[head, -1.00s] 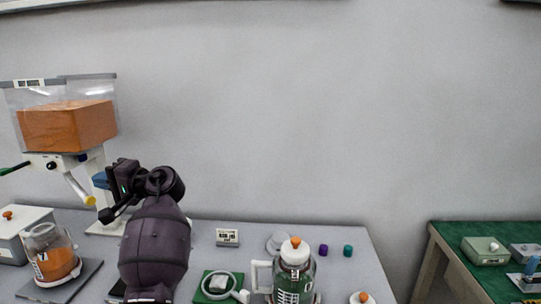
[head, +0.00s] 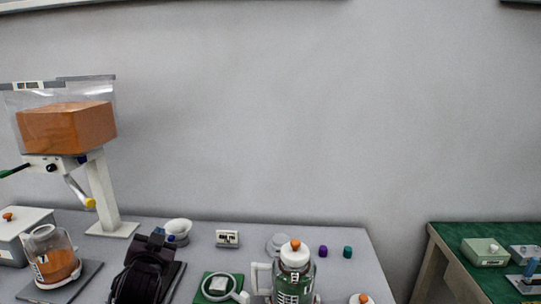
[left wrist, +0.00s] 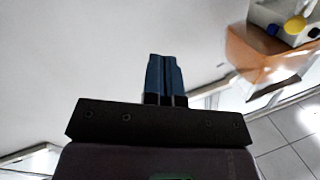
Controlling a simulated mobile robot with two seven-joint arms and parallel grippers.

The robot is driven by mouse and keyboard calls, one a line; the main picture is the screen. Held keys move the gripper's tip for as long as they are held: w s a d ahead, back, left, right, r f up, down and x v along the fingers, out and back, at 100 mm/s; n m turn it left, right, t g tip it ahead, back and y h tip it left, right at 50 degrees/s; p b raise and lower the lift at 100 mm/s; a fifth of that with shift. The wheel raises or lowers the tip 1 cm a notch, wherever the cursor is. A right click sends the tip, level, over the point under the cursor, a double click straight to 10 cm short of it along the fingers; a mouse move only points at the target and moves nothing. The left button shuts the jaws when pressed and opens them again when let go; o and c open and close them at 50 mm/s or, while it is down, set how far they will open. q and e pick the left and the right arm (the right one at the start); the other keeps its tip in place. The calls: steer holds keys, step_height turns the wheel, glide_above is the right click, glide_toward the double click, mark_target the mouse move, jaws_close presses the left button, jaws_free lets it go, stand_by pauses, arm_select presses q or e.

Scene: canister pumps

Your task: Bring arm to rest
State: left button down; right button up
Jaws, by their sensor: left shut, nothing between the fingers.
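My left arm is low at the front of the grey table in the head view, a dark purple shape between the orange-filled jar and the green mat. The fingers point at blurred pale surfaces and are apart from any object. My right gripper does not show.
A dispenser with an orange-filled clear hopper (head: 66,128) stands at the left, its lever (head: 80,188) hanging down. A jar (head: 50,256), a white bowl (head: 178,230) and a clear canister pump (head: 293,272) stand on the grey table (head: 345,285). A green-topped table (head: 455,236) is at right.

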arm_select(q)
steer(key=s+f+g+h, duration=0.1)
steer(key=s+f+g, duration=0.1)
steer(key=s+f, duration=0.6)
steer(key=s+f+n+g+h+p, duration=0.1)
steer(key=s+f+g, duration=0.1)
steer(key=s+f, duration=0.7)
steer(key=s+f+n+g+h, duration=0.1)
steer(key=s+f, duration=0.7)
steer(key=s, duration=1.2)
steer(key=shift+a+f+g, duration=0.2)
steer(key=shift+f+g, duration=0.2)
steer(key=shift+g, duration=0.4)
